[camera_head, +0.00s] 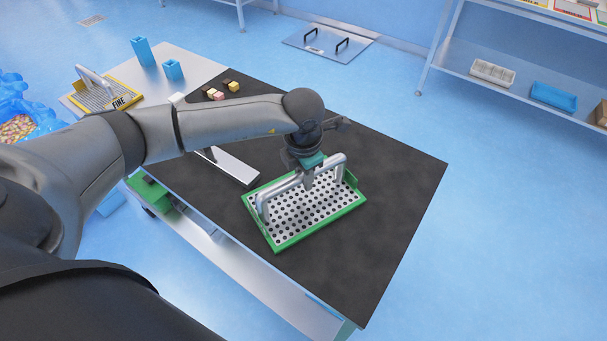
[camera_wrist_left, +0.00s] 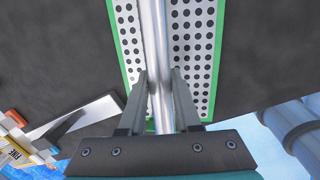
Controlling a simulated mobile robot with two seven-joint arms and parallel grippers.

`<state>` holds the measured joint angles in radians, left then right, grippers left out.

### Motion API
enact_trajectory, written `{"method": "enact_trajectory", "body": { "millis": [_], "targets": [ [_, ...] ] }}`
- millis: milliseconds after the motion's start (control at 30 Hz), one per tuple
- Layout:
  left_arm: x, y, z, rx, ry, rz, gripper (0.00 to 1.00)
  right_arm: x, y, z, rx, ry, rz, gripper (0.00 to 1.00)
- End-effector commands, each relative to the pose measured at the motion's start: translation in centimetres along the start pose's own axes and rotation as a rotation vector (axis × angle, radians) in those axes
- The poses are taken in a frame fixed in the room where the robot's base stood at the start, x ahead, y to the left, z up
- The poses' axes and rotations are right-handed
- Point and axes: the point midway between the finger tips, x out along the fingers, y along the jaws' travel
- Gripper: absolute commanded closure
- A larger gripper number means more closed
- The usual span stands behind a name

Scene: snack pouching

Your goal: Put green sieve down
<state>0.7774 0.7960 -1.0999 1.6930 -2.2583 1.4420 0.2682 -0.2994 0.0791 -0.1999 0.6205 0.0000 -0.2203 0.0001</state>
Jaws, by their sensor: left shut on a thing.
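The green sieve (camera_head: 318,232) has a green frame, a perforated metal plate and a raised metal bar handle. It is over the near middle of the black tabletop and looks level, but I cannot tell whether it touches the surface. It also fills the upper middle of the left wrist view (camera_wrist_left: 194,45). My left gripper (camera_head: 308,181) is above the sieve's plate, shut on the bar handle. In the left wrist view its two fingers (camera_wrist_left: 158,76) stand on either side of the bar. My right gripper is not in view.
The black tabletop (camera_head: 400,190) is clear right of the sieve. A metal scraper-like piece (camera_head: 232,166) lies left of it. Farther back are small blocks (camera_head: 215,94), blue cups (camera_head: 143,51) and a yellow sieve labelled FINE (camera_head: 105,97). Shelves (camera_head: 500,78) stand far right.

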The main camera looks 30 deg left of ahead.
Motion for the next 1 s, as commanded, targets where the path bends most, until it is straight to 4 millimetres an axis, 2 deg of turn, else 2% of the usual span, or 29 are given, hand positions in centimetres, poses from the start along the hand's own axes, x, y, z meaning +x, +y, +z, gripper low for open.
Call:
{"method": "enact_trajectory", "body": {
  "millis": [33,300,633,767,1000],
  "targets": [
    [0.2,0.0,0.0,0.000,0.000,0.000,0.67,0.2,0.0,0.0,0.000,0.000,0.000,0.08],
    [0.1,0.0,0.0,0.000,0.001,0.000,0.38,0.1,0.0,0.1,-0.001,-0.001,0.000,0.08],
    [-0.3,0.1,0.0,0.000,0.000,0.000,0.38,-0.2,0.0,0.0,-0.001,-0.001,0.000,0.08],
    [-2.3,0.1,0.1,0.000,-0.003,0.001,0.38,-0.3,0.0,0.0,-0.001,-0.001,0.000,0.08],
    [-7.6,0.1,0.1,0.000,-0.004,0.003,0.38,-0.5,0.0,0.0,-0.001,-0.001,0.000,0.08]
  ]
}}
